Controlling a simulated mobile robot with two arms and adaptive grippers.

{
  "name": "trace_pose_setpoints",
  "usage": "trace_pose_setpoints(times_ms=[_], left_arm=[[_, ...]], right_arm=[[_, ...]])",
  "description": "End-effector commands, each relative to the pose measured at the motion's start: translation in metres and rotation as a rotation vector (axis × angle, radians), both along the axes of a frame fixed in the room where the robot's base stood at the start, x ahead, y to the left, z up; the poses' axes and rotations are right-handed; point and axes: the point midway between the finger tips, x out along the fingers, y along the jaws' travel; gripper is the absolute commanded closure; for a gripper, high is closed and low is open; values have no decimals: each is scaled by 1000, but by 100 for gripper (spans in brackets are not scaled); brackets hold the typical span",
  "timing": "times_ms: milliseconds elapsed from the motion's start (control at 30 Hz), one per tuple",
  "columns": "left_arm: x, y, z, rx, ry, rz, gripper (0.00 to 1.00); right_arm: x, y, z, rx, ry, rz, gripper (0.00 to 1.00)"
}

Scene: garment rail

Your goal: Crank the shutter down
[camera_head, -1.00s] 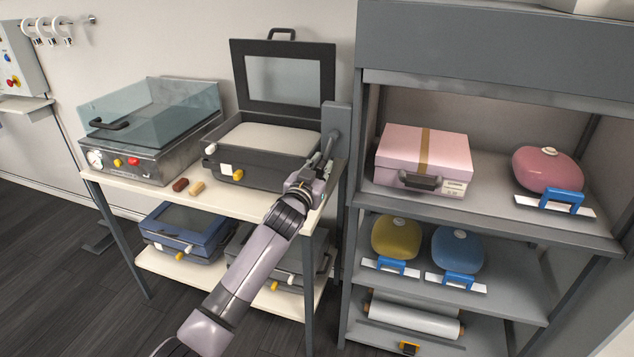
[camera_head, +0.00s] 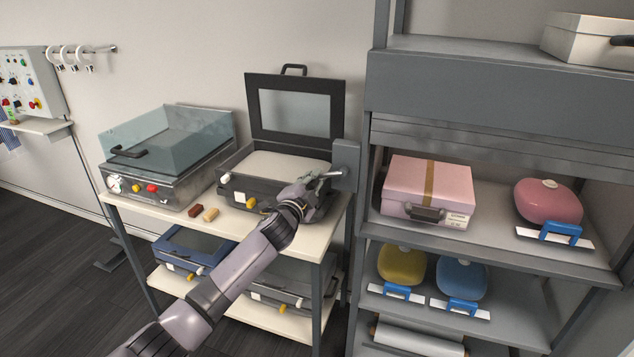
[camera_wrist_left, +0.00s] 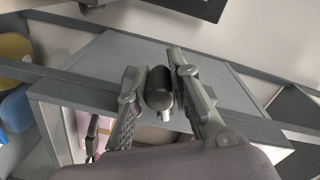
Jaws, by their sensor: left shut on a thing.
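The crank (camera_head: 329,175) sticks out from a grey gear box (camera_head: 346,160) on the left post of the grey cabinet. My left gripper (camera_head: 316,183) is at the crank's outer end. In the left wrist view, the dark round crank handle (camera_wrist_left: 159,88) sits between the two fingers of my left gripper (camera_wrist_left: 154,75), which is shut on it. The grey shutter (camera_head: 480,145) shows as a short band under its housing (camera_head: 480,100). The opening below it is mostly uncovered. My right gripper is not in view.
A pink case (camera_head: 428,188) and a pink round bag (camera_head: 547,200) stand on the shelf behind the opening. An open dark press (camera_head: 270,175) stands on the table close to my left gripper. A clear-lidded machine (camera_head: 165,160) is farther left.

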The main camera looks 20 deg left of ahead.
Motion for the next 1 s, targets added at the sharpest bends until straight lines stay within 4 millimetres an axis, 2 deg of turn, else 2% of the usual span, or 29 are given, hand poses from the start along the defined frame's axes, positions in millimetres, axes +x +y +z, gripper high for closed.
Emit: trace_pose_setpoints(times_ms=[100, 500, 1000], left_arm=[[0, 3, 13, 113, -4, 1, 100], [0, 4, 35, 438, -14, 1, 100], [0, 2, 46, 604, -22, 1, 100]], right_arm=[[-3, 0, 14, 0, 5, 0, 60], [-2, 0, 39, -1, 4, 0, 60], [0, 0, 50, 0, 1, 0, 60]])
